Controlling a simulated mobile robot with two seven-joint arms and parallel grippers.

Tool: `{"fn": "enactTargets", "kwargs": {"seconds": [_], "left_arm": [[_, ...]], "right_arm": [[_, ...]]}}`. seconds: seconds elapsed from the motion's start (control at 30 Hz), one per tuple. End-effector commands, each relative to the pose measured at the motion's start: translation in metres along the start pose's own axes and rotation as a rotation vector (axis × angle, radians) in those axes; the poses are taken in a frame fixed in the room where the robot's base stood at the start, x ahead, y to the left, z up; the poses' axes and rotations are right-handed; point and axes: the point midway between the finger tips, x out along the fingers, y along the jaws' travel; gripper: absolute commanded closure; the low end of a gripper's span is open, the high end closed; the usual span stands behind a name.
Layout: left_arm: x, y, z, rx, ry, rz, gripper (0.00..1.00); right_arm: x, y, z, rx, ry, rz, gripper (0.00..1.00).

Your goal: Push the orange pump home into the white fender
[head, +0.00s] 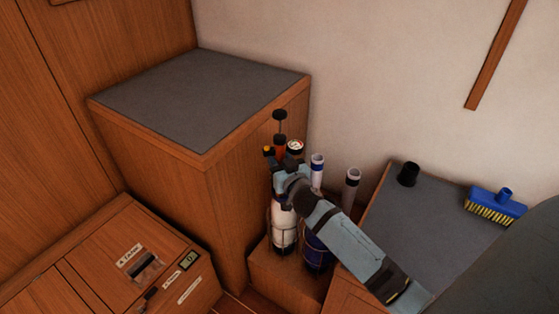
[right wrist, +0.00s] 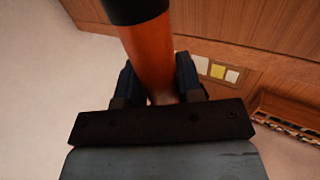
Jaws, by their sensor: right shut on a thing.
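The orange pump (head: 280,145) stands upright with its black handle on top, above the white fender (head: 284,226). My right gripper (head: 283,172) is shut on the orange pump. In the right wrist view the orange pump's barrel (right wrist: 155,55) sits between the two dark fingers, with a black part at the top of the picture. The white fender stands upright in a wire holder. My gripper hides its top and the pump's lower end, so I cannot tell how deep the pump sits. My left gripper is not in view.
A dark blue fender (head: 317,254) stands just right of the white one. Two pale tubes (head: 317,170) rise behind my arm. A tall grey-topped wooden cabinet (head: 205,95) is close on the left. A black cup (head: 408,174) and blue brush (head: 496,203) are on the right-hand grey top.

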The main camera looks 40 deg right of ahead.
Motion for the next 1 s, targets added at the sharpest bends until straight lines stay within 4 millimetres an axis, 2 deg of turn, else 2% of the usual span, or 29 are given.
{"fn": "enactTargets", "kwargs": {"seconds": [1.0], "left_arm": [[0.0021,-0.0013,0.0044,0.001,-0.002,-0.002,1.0]], "right_arm": [[0.0,-0.0002,0.0059,0.0,0.001,0.0,0.97]]}}
